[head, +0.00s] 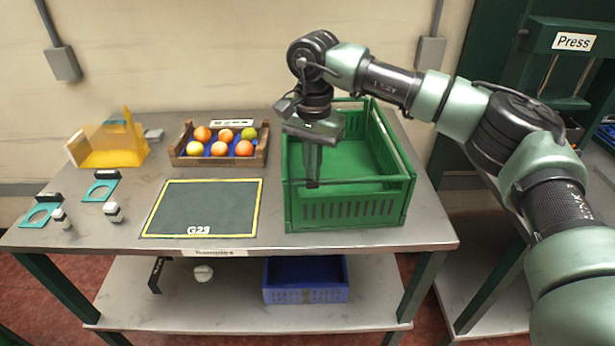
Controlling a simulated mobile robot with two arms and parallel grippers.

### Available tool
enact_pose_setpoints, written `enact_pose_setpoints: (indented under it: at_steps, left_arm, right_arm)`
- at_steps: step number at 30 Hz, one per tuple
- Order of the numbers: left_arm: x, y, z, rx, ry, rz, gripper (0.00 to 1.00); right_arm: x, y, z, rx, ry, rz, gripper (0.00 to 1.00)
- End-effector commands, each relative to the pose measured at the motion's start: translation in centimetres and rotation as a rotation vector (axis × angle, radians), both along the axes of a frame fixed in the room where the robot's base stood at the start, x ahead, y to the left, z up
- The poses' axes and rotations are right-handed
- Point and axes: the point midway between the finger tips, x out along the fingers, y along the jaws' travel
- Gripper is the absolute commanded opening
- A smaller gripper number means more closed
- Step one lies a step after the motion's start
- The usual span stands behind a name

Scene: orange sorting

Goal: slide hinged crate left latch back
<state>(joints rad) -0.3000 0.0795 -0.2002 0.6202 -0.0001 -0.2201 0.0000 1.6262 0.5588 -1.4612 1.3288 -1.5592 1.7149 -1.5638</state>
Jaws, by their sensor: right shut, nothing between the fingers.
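The green hinged crate (350,212) stands open and upright on the right side of the metal table, and its inside looks empty. My right gripper (312,184) points down at the crate's left side, near the front left corner. Its fingers are shut with nothing between them. The fingers overlap the left wall in the picture, and I cannot tell whether they touch it. The left latch is not clearly visible; the gripper hides part of that side. My left gripper is not in view.
A wooden fruit box (218,161) with several oranges and other fruit sits left of the crate. A yellow holder (112,147) and teal rings (40,214) are at left. A blue crate (306,295) is on the shelf below.

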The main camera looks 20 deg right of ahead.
Motion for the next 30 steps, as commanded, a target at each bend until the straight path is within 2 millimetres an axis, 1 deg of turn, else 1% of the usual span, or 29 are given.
enact_pose_setpoints:
  at_steps: [1, 19, 30]
  left_arm:
    - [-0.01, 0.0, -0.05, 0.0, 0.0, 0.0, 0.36]
    - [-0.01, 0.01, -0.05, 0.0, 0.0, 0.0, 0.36]
    - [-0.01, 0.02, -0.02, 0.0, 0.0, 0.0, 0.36]
  right_arm:
    - [-0.26, -0.13, -0.53, -0.004, 0.011, 0.001, 0.0]
    - [-0.34, -0.26, -0.54, -0.005, 0.014, 0.002, 0.0]
    - [-0.46, -0.72, -0.46, -0.004, 0.013, 0.003, 0.0]
